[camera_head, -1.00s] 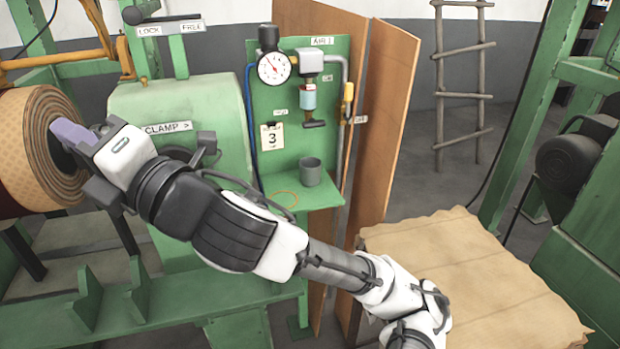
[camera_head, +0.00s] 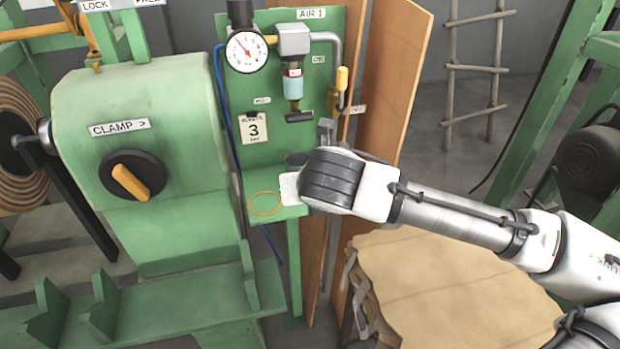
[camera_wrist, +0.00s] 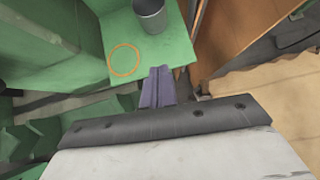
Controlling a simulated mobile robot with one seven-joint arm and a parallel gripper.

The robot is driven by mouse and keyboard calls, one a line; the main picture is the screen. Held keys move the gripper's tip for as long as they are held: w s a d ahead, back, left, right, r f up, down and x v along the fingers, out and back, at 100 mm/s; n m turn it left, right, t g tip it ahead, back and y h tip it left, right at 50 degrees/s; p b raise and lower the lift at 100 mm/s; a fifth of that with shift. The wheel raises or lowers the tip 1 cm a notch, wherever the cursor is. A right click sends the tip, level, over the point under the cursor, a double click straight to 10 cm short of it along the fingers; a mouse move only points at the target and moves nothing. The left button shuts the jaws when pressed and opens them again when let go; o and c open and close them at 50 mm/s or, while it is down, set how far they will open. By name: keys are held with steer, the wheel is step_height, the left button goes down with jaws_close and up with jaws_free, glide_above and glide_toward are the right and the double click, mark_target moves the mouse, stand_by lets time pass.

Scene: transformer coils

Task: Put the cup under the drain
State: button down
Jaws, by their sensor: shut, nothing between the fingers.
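The grey cup (camera_wrist: 150,14) stands upright on the small green shelf, at its back right in the wrist view. In the head view only the top of the cup (camera_head: 296,159) shows, behind my wrist. The drain (camera_head: 299,116) is the dark fitting under the clear bowl of the air unit, on the green panel above the shelf. An orange ring (camera_head: 265,203) is marked on the shelf, left of the cup. My gripper (camera_wrist: 158,72) has its purple fingers shut and empty, near the shelf's front edge, apart from the cup. In the head view my arm hides the fingers.
A pressure gauge (camera_head: 246,51) and a card marked 3 (camera_head: 254,128) are on the panel. A green machine with a clamp knob (camera_head: 132,175) stands left of the shelf. Brown boards (camera_head: 393,85) stand close on the right. A paper-covered stack (camera_head: 450,275) lies below my arm.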

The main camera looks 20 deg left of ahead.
mark_target(300, 168)
steer(key=x, duration=0.7)
steer(key=shift+a+f+p, duration=0.15)
steer(key=shift+p, duration=0.25)
steer(key=shift+w+a+p, duration=0.3)
steer(key=shift+w, duration=0.3)
steer(key=shift+w+a+p, duration=0.25)
steer(key=shift+w+a, duration=0.1)
steer(key=shift+w, duration=0.25)
steer(key=shift+w+a+f, duration=0.1)
steer(key=shift+w+a, duration=0.25)
steer(key=shift+w, duration=0.4)
steer(key=shift+w+a, duration=0.1)
steer(key=shift+w, duration=0.05)
steer(key=w, duration=0.1)
steer(key=w+a, duration=0.1)
steer(key=shift+w+a+f+p, duration=0.1)
steer(key=shift+w+a+p, duration=0.1)
steer(key=shift+w+p, duration=0.15)
steer(key=shift+s+d, duration=0.1)
steer(key=shift+s, duration=0.1)
